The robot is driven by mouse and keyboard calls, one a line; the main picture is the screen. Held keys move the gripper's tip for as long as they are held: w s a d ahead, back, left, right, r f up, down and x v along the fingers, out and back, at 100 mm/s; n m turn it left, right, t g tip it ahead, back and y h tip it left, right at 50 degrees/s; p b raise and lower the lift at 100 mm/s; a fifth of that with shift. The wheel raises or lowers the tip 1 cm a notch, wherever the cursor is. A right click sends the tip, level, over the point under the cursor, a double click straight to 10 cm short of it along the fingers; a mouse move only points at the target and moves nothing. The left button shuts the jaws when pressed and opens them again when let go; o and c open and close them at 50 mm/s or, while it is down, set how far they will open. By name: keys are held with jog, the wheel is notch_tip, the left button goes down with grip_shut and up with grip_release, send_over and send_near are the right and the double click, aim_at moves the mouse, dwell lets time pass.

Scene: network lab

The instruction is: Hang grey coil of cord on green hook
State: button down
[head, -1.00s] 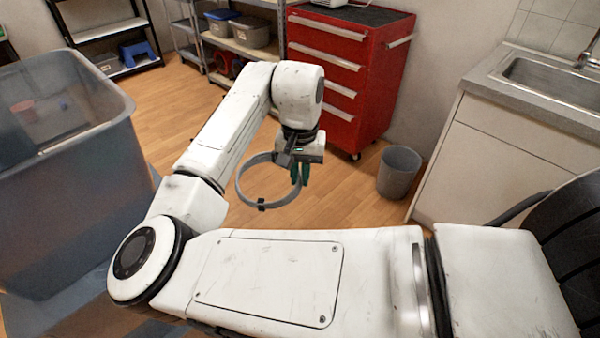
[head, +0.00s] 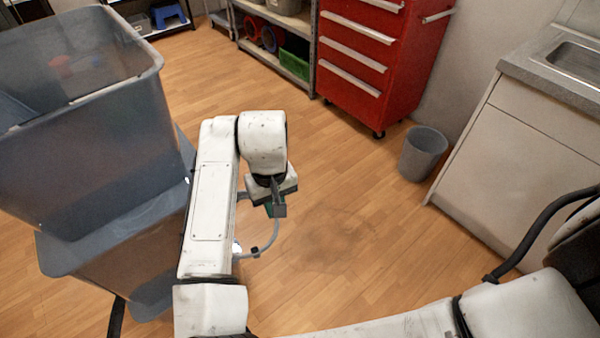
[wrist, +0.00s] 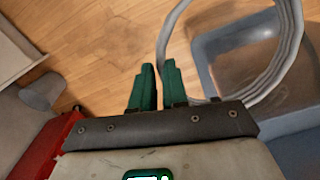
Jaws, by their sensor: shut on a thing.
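The grey coil of cord (head: 276,232) hangs below my gripper (head: 270,209) in the head view, its left part hidden by my arm. A dark tie shows at its lower edge. In the wrist view the coil (wrist: 293,38) is a loop of several strands right of my green fingers (wrist: 157,80), running behind them near the finger base. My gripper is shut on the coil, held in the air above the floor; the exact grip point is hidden. I see no green hook in either view now.
Large blue-grey bins (head: 85,165) stand stacked close left of my arm. A red drawer cabinet (head: 370,60), a grey waste bin (head: 423,153) and a sink counter (head: 505,165) stand right. Shelves (head: 270,60) with a green crate (head: 295,60) are behind. The middle floor is clear.

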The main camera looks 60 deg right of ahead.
jog(key=w+a+f+n, duration=0.3)
jog(key=a+f+n, duration=0.3)
jog(key=a, duration=0.5)
jog(key=shift+w+a+f, duration=0.2)
jog(key=shift+w+f, duration=0.2)
jog(key=shift+f, duration=0.2)
jog(key=shift+s+a, duration=0.1)
